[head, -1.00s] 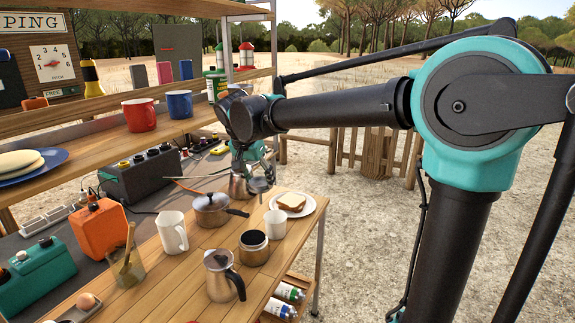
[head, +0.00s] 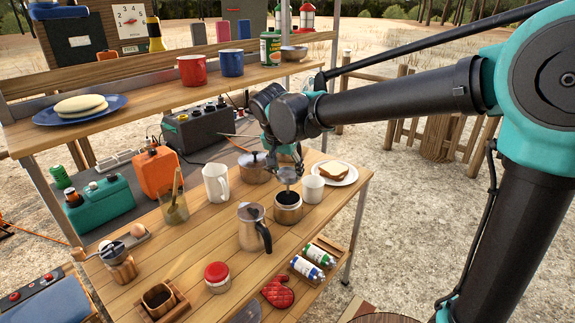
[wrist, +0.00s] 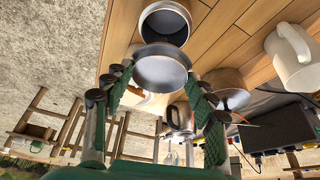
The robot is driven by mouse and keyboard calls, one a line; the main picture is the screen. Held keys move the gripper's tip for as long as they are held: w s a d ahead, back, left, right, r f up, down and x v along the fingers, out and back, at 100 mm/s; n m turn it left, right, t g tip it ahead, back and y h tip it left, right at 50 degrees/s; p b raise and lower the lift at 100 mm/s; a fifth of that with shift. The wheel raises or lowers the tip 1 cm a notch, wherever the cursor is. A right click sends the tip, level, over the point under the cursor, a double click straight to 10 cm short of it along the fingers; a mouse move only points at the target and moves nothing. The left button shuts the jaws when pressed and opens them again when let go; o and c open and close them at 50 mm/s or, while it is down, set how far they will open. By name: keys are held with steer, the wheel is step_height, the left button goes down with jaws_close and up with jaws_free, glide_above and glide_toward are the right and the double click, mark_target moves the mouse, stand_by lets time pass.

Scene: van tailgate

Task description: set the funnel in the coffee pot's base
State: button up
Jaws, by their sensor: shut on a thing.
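My gripper (wrist: 155,85) is shut on the funnel (wrist: 162,70), a round silver metal cup held by its rim between the green finger pads. In the head view the funnel (head: 288,176) hangs just above the open top of the coffee pot's base (head: 288,208), a steel cylinder with a dark inside standing on the table. In the wrist view the base (wrist: 166,22) shows just beyond the funnel, its opening partly in view. The funnel's underside and spout are hard to make out. The pot's steel top part (head: 250,232), with a black handle, stands nearer on the table.
A white mug (head: 312,188) stands close right of the base, with a sandwich plate (head: 345,176) behind. A lidded saucepan (head: 252,170) and a white jug (head: 216,184) stand to the left. A red-lidded jar (head: 217,277) is in front. The shelf (head: 180,92) overhangs the back.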

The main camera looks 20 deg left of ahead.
step_height(320, 180, down, 8)
steer(key=shift+f, duration=0.15)
stand_by(1.1)
stand_by(0.4)
steer(key=o, duration=1.4)
steer(key=v, duration=1.2)
